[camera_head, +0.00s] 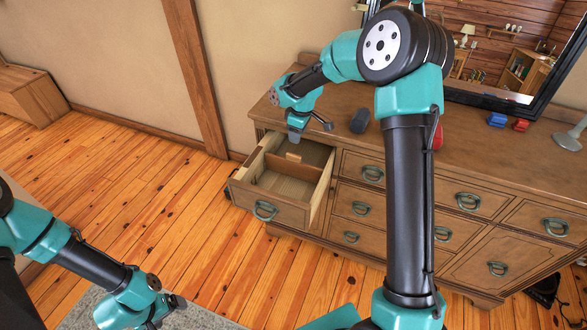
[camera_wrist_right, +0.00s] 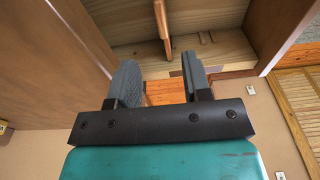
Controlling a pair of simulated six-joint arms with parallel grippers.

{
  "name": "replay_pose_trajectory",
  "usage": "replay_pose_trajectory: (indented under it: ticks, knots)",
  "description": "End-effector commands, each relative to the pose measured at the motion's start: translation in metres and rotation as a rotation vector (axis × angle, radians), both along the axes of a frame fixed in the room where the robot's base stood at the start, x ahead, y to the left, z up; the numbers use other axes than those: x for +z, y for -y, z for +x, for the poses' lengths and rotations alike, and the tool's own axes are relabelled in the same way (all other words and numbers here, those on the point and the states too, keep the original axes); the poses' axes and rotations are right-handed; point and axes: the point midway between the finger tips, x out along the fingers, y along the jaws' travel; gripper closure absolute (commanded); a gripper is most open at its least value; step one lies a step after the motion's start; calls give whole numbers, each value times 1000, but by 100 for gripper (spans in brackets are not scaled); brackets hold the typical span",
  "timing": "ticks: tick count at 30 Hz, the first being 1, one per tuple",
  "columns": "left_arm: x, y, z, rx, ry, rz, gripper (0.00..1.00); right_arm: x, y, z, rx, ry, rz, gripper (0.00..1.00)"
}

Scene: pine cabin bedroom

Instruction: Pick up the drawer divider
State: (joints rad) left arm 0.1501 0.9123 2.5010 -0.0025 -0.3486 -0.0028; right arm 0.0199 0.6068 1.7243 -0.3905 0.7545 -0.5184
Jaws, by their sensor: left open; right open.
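The drawer divider (camera_head: 293,168) is a thin wooden board standing across the inside of the open top-left drawer (camera_head: 262,208), with a small pale block at its upper edge. In the right wrist view the divider (camera_wrist_right: 162,28) seems to show as a narrow brown strip beyond the fingers. My right gripper (camera_head: 295,136) hangs over the back part of the drawer, above the divider and apart from it. Its fingers (camera_wrist_right: 160,82) are spread with nothing between them. My left gripper (camera_head: 174,306) is open and empty, low at the bottom left, far from the drawer.
The wooden dresser (camera_head: 470,165) carries a dark rounded object (camera_head: 360,121), a blue item (camera_head: 496,119), a red item (camera_head: 520,125) and a mirror (camera_head: 520,98). A wooden chest (camera_head: 30,95) stands at far left.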

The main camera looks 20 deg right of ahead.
Motion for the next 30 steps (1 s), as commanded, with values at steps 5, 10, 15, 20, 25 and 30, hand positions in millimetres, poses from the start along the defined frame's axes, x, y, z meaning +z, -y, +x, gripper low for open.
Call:
replay_pose_trajectory:
  ticks: [5,10,15,20,25,30]
  knots:
    - [0,0,0,0,0,0,11,-32,-2,2,-1,-3,0,55]
    - [0,0,0,0,0,0,11,-61,-5,5,1,-3,0,55]
    - [0,0,0,0,0,0,11,-82,-7,7,0,-1,0,55]
    - [0,0,0,0,0,0,11,-86,-7,7,0,1,0,55]
    - [0,0,0,0,0,0,11,-86,-7,7,0,1,0,55]
    - [0,0,0,0,0,0,11,-91,-7,7,-1,0,0,55]
